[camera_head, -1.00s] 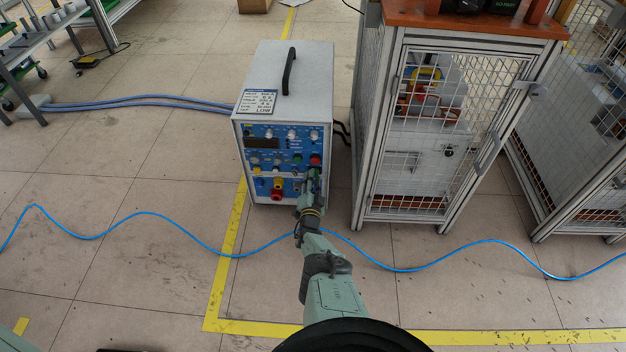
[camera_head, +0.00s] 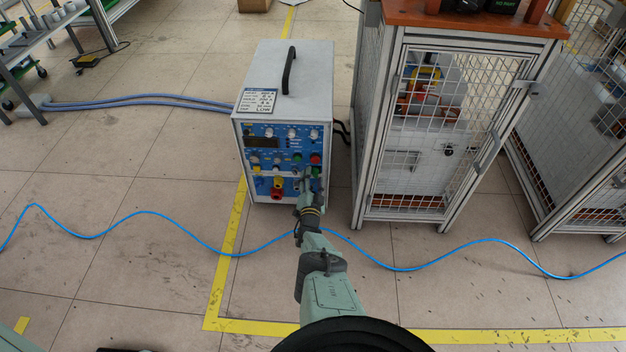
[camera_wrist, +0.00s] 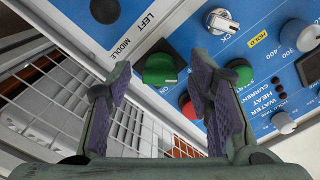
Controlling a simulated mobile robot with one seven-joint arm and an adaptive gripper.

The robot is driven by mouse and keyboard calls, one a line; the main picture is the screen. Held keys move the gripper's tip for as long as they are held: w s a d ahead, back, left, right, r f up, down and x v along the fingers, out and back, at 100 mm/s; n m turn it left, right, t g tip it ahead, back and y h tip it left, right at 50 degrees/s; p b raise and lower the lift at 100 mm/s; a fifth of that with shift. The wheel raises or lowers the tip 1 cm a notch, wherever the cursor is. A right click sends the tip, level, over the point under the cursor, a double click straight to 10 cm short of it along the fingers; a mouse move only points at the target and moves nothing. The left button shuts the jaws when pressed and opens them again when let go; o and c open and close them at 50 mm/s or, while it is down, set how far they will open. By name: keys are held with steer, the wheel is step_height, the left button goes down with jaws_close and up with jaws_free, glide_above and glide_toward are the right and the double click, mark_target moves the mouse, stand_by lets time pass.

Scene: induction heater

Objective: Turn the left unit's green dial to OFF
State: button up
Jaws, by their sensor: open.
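The green dial (camera_wrist: 160,69) is on the blue front panel, beside the printed words LEFT and MIDDLE in the wrist view. My gripper (camera_wrist: 160,76) is open, with one dark finger pad on each side of the dial. I see no clear contact between the pads and the dial.
A red button (camera_wrist: 187,106) and another green button (camera_wrist: 238,72) lie close to the right finger. A grey knob (camera_wrist: 221,21) is farther up the panel. A wire-mesh cage (camera_head: 450,130) stands just right of the unit. A blue cable (camera_head: 400,268) crosses the floor under my arm.

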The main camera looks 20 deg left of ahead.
stand_by(0.3)
steer(key=v, duration=0.3)
steer(key=shift+s+r, duration=0.25)
steer(key=shift+s, duration=0.05)
glide_toward(313, 176)
steer(key=shift+s, duration=1.55)
steer(key=shift+d+f, duration=0.2)
steer(key=shift+d, duration=0.25)
